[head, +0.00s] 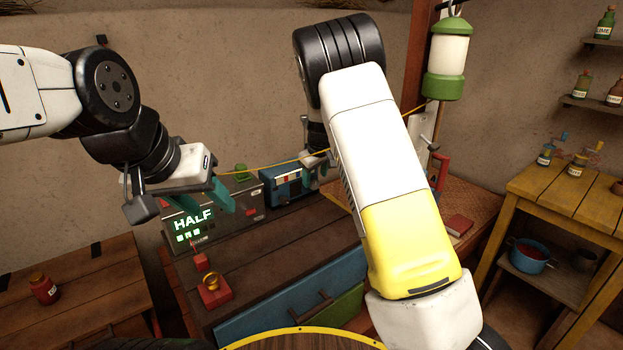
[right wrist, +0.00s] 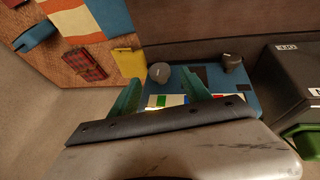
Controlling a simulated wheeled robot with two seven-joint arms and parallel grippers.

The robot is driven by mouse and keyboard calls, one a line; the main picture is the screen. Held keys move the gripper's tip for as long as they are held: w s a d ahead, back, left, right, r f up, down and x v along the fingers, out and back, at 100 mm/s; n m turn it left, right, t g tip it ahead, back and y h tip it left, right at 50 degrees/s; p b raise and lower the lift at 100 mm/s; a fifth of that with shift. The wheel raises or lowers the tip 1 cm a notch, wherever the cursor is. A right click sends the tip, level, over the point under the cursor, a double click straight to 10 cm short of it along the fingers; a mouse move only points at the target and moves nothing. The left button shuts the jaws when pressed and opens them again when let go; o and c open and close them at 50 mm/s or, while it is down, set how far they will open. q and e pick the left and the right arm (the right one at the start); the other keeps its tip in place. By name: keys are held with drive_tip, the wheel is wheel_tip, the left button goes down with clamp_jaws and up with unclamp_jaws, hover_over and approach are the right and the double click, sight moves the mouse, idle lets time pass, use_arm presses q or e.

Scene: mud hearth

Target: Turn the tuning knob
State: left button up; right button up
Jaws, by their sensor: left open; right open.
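A blue radio (head: 283,186) stands on the wooden bench, against the wall. In the right wrist view its blue body (right wrist: 180,84) shows a round dark knob (right wrist: 160,72) and another dark knob (right wrist: 231,63), with a coloured strip (right wrist: 172,100) nearer my fingers. I cannot tell which knob is the tuning one. My right gripper (right wrist: 162,96) is open, its green fingers over the radio, one close to the round knob; contact is unclear. In the head view my right arm partly hides this gripper (head: 317,172). My left gripper (head: 184,205) is open and empty above the bench's left part.
A red block with a gold ring (head: 214,292) sits on the bench front. A green-white lantern (head: 449,55) hangs at right. A yellow table (head: 570,195) stands further right.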

sight(315, 181)
drive_tip(key=shift+x, duration=1.9)
clamp_jaws()
